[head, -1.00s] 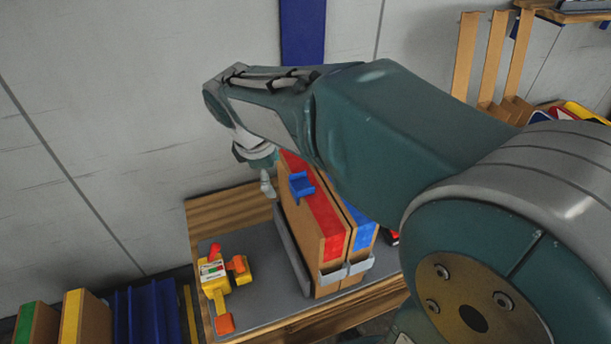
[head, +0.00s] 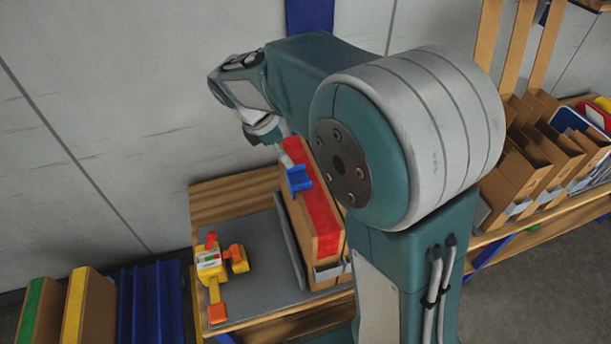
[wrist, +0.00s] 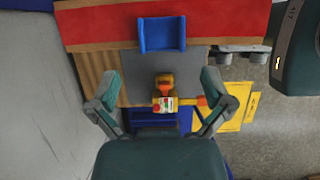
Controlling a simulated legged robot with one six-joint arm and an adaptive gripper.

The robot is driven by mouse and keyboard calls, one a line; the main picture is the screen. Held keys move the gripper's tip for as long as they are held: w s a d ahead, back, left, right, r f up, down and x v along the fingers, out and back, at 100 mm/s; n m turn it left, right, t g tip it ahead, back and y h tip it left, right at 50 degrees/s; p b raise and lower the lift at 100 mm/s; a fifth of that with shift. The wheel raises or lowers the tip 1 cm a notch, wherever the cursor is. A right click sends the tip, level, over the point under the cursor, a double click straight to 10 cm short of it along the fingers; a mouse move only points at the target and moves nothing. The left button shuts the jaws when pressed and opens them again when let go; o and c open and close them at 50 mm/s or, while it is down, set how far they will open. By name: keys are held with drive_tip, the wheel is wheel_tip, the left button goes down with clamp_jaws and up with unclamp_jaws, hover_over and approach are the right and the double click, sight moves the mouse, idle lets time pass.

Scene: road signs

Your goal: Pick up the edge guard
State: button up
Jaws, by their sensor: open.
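The edge guard is taken to be the small blue U-shaped piece (head: 299,179), which sits on the red top strip of an upright brown box (head: 325,222). It also shows in the wrist view (wrist: 162,35), upper middle, across the edge of the red strip. My gripper (head: 285,155) is just behind the blue piece in the head view. In the wrist view my gripper (wrist: 157,84) is open, with its fingers wide apart and nothing between them; the blue piece lies beyond the fingertips, apart from them.
A yellow tool with orange and red parts (head: 213,275) lies on a grey mat (head: 258,265) on the wooden table. Boxes with green and yellow strips (head: 78,310) and a blue rack (head: 150,303) stand front left. A wall is behind.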

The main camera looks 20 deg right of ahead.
sight(300, 179)
drive_tip(key=x, duration=0.9)
drive_tip(key=shift+f, duration=0.2)
drive_tip(key=shift+a, duration=0.45)
drive_tip(key=shift+c, duration=0.9)
drive_tip(key=shift+a, duration=0.1)
drive_tip(key=c, duration=0.6)
drive_tip(key=shift+s+d, duration=0.1)
drive_tip(key=shift+d, duration=0.15)
drive_tip(key=shift+c, duration=0.3)
